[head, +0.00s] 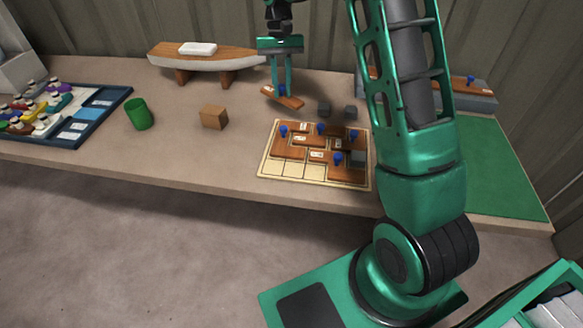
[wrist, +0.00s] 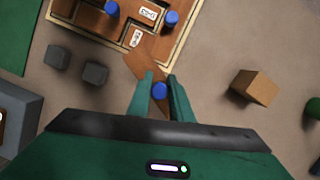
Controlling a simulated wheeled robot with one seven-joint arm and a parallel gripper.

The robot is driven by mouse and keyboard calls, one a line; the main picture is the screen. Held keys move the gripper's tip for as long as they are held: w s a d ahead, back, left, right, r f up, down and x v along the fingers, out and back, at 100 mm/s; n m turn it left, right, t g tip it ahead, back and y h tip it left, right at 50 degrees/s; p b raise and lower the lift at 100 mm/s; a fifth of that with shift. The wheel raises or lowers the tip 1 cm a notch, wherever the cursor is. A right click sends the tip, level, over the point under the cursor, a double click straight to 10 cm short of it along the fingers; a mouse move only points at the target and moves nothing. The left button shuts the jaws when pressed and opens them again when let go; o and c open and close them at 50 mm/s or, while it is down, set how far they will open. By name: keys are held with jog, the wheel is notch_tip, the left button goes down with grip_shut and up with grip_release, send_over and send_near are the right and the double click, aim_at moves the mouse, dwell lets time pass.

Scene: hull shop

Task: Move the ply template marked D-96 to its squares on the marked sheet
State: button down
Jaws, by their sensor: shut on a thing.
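My gripper (head: 282,90) is shut on the blue knob of a brown ply template (head: 290,101), behind the marked sheet. In the wrist view the knob (wrist: 159,90) sits between the fingers and the template (wrist: 148,64) reaches toward the sheet's edge. I cannot read a mark on the held template, nor tell its exact height. The marked sheet (head: 264,172) is a pale gridded board on the bench, mostly covered by brown templates with blue knobs and white labels. Bare pale squares (head: 294,170) show along its front left.
Two dark cubes (head: 323,109) (head: 349,112) stand behind the sheet. A wooden block (head: 213,117) and green cup (head: 138,114) stand to the left. A blue tray (head: 74,129) is farther left, a boat model (head: 205,60) at the back. My arm hides part of the right side.

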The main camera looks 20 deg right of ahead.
jog(key=s+a+r+n+h, duration=0.1)
jog(key=s+a+r+n, duration=0.3)
jog(key=s+a, duration=1)
jog(key=s+n, duration=0.2)
jog(key=s, duration=1.5)
jog(key=shift+h, duration=0.4)
jog(key=w+d+f, duration=0.4)
jog(key=w+d, duration=0.1)
jog(key=w+d+f, duration=0.2)
jog(key=shift+w+d, duration=0.25)
jog(key=shift+d, duration=0.15)
jog(key=shift+f, duration=1.95)
jog(key=c, duration=1.6)
grip_release()
jog(key=shift+f, duration=0.1)
